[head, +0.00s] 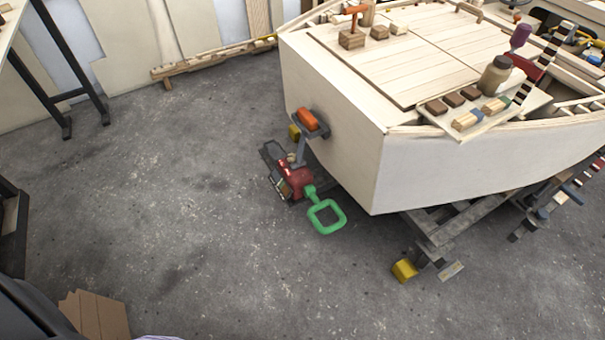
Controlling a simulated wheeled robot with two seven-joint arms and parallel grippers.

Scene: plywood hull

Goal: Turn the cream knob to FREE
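A red winch-like device (297,181) sits low at the front of the boat hull, on a dark metal bracket. A green square loop handle (327,216) sticks out from it toward the lower right. A small cream spot (291,158) shows just above the red body; it may be the cream knob, but it is too small to make out its shape or setting. No FREE marking can be read. Neither of my grippers is in view.
The pale plywood hull (333,145) fills the right side, with tools and blocks on its deck. An orange block (307,119) sits at its bow. Yellow chocks (404,270) lie by the trailer frame. A cardboard piece (98,315) is at bottom left. The grey floor left of the hull is clear.

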